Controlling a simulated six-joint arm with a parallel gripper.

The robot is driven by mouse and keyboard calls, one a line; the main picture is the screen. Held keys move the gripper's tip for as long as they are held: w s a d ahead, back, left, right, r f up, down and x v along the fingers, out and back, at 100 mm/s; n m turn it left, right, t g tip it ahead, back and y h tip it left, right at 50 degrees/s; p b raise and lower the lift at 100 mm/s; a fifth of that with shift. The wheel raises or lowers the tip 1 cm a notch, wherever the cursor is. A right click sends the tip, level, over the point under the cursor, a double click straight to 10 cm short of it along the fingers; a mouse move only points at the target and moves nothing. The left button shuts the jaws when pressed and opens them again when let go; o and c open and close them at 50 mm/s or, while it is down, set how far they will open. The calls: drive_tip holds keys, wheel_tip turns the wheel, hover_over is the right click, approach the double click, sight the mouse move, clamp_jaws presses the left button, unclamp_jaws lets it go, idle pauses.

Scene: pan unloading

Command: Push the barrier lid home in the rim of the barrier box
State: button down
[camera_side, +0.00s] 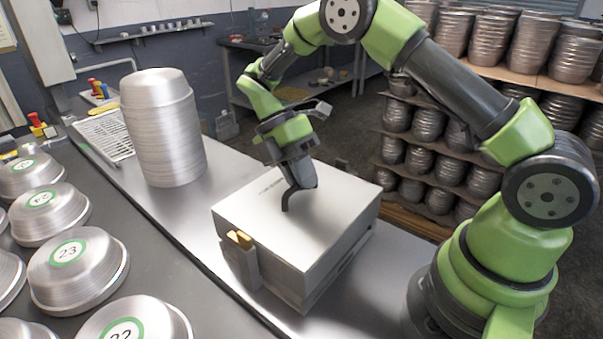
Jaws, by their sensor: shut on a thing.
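The barrier box (340,268) is a pale grey, square-sided box on the steel bench. The barrier lid (255,212) is the flat, light top face over it, with small dark print near its far left edge. My gripper (296,200) points down at the middle of the lid, its dark fingers shut on the lid. The held part is hidden by the fingers. I cannot tell from this view whether the lid sits flush in the rim. A yellow-topped grey block (241,262) is at the box's front left side.
A tall stack of metal pans (165,130) stands behind the box, to the left. Numbered upturned pans (78,265) fill the dark surface at left. Racks of pans (470,150) stand at right. Bare bench lies between stack and box.

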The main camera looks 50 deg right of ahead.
drive_tip(key=shift+f, duration=0.55)
drive_tip(key=c, duration=1.1)
unclamp_jaws()
drive_tip(key=v, duration=0.6)
drive_tip(key=shift+w+r, duration=0.4)
drive_tip(key=shift+r, duration=0.2)
